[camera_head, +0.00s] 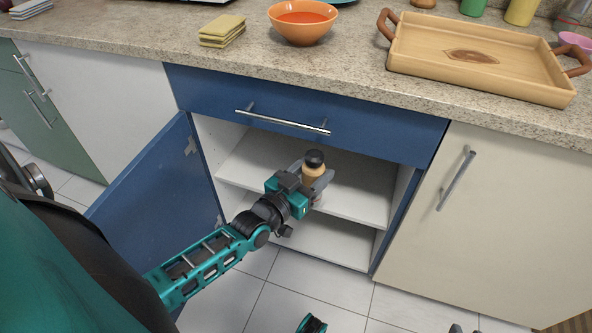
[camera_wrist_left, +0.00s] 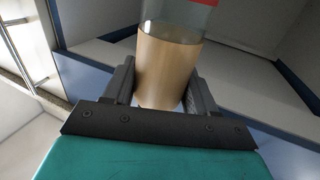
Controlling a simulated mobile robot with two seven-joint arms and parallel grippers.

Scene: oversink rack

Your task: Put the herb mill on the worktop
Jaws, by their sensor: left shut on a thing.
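The herb mill (camera_head: 313,169) has a tan body and a black cap. It stands roughly upright in the opening of the blue cabinet, at the upper shelf; I cannot tell whether its base touches the shelf. My left gripper (camera_head: 317,181) is shut on it, with a finger on each side. In the left wrist view the mill's tan body (camera_wrist_left: 168,72) sits between the fingers, with a clear part and a red band at the top edge. The worktop (camera_head: 345,75) is the speckled beige counter above the cabinet. My right gripper cannot be made out clearly at the bottom edge.
The blue door (camera_head: 150,200) stands open on the left. A blue drawer (camera_head: 290,110) is closed above the opening. On the worktop are yellow sponges (camera_head: 222,31), an orange bowl (camera_head: 302,22) and a wooden tray (camera_head: 430,68). Bare worktop lies between bowl and tray.

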